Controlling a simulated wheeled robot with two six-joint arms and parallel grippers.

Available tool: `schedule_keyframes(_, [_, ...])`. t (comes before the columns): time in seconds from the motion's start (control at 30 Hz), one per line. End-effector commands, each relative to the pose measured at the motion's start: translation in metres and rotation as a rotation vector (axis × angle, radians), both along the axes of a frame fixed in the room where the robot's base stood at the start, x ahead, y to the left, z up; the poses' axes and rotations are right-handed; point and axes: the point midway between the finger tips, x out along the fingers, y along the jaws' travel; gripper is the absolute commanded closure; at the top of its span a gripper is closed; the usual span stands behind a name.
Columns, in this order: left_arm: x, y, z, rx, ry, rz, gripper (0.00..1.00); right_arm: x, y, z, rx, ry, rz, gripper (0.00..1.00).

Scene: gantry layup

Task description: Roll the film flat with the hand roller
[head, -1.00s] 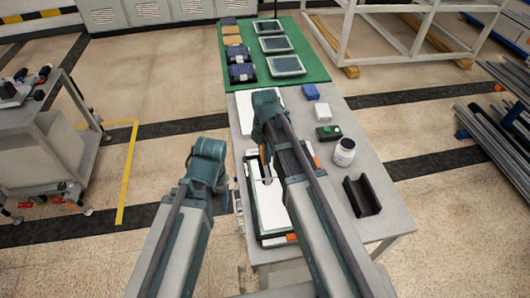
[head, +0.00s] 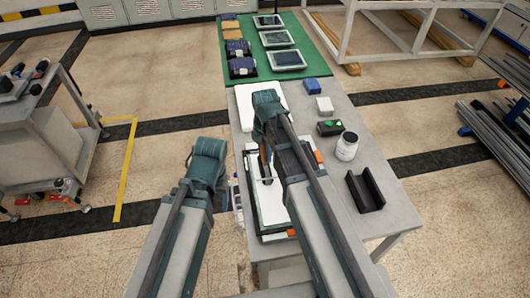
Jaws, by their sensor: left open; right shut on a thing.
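The white film (head: 271,207) lies on a dark-framed board (head: 254,224) on the near part of the grey table. My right gripper (head: 264,168) is over the film, partly hidden by my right arm. It is shut on the hand roller (head: 267,181), of which only a small pale part shows below the fingers. I cannot tell whether the roller touches the film. My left arm stands to the left of the table; its gripper is hidden behind the arm.
Right of the board stand a white bottle (head: 347,147), a black channel block (head: 366,190), a dark box with green tops (head: 330,128), and white (head: 325,106) and blue (head: 312,87) blocks. A green mat (head: 309,39) with trays and packs covers the far end.

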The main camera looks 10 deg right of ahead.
Motion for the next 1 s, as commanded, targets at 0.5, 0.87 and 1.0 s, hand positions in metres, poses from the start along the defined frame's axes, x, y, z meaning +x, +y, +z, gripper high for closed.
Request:
schedule_keyframes(0.5, [0.0,0.0,-0.005,0.0,0.0,0.0,0.37,0.0,0.0,-0.005,0.0,0.0,0.0,1.0])
schedule_keyframes(0.87, [0.0,0.0,-0.0076,0.0,0.0,0.0,0.37,-0.0001,0.0,-0.0077,0.0,0.0,0.0,1.0])
schedule_keyframes(1.0, [0.0,0.0,-0.0075,0.0,0.0,0.0,0.37,-0.0001,-0.0029,-0.0075,0.0,0.0,-0.001,1.0])
